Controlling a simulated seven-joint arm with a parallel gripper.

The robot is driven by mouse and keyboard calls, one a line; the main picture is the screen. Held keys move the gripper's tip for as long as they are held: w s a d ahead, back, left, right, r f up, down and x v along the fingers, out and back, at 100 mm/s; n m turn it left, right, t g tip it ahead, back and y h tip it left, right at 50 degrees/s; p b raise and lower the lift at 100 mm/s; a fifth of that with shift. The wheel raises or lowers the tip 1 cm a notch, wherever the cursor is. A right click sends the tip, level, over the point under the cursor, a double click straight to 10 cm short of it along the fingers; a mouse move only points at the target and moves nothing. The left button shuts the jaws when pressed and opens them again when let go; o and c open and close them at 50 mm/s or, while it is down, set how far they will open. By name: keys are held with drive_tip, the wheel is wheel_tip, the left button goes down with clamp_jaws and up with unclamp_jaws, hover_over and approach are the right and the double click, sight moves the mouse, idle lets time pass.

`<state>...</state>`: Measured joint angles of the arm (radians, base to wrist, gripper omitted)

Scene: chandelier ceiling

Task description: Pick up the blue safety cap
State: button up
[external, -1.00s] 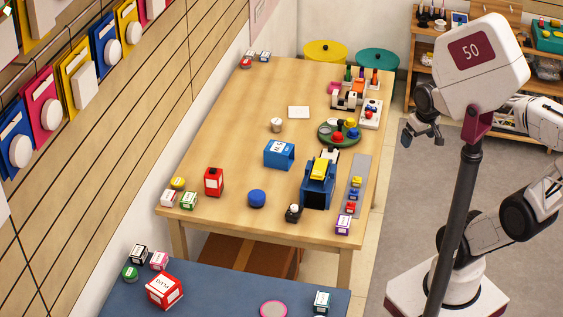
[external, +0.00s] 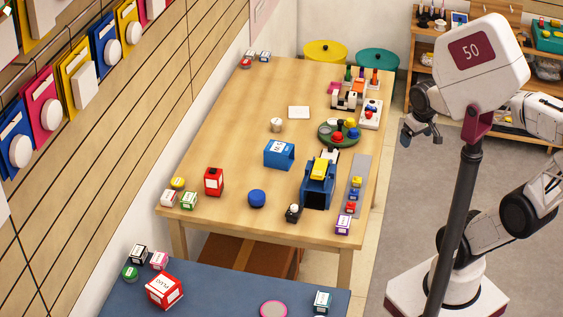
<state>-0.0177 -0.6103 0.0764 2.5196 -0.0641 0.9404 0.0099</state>
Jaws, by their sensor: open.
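A round blue cap (external: 257,198), which looks like the blue safety cap, sits near the front edge of the wooden table (external: 230,130). Nothing touches it. My gripper (external: 421,137) is open and empty, up at the right beyond the table's right edge, well away from the cap. A white sign marked 50 hides part of my arm.
A red box (external: 214,182) stands left of the cap. A blue open box (external: 279,155) is behind it, and a blue-yellow machine (external: 318,182) and a small black item (external: 293,213) are to its right. The table's middle left is clear.

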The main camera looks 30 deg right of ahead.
drive_tip(key=w+a+f+n+h, duration=0.2)
drive_tip(key=w+a+n, duration=0.1)
drive_tip(key=w+n, duration=0.3)
drive_tip(key=w+a+f+n+h, duration=0.2)
drive_tip(key=w+n+h, duration=0.1)
drive_tip(key=w, duration=0.4)
drive_tip(key=n+t, duration=0.8)
drive_tip(key=n, duration=0.7)
hover_over(259, 198)
drive_tip(key=s+d, duration=0.3)
drive_tip(key=d, duration=1)
wheel_tip(259, 198, down, 12)
drive_tip(key=a+f+n+t+y, duration=0.1)
drive_tip(key=a+f+n, duration=0.2)
drive_tip(key=a, duration=0.1)
drive_tip(key=s+a+f+n+t+y, duration=0.1)
drive_tip(key=a+f+n, duration=0.2)
drive_tip(key=a+f, duration=0.1)
drive_tip(key=s+a+f+n+y, duration=0.1)
drive_tip(key=a+f+n+y, duration=0.1)
drive_tip(key=a+f+n, duration=0.2)
drive_tip(key=shift+a+t, duration=0.4)
drive_tip(key=shift+a, duration=0.45)
drive_tip(key=shift+w, duration=0.2)
drive_tip(key=shift+x, duration=1.2)
drive_tip(key=shift+f, duration=0.1)
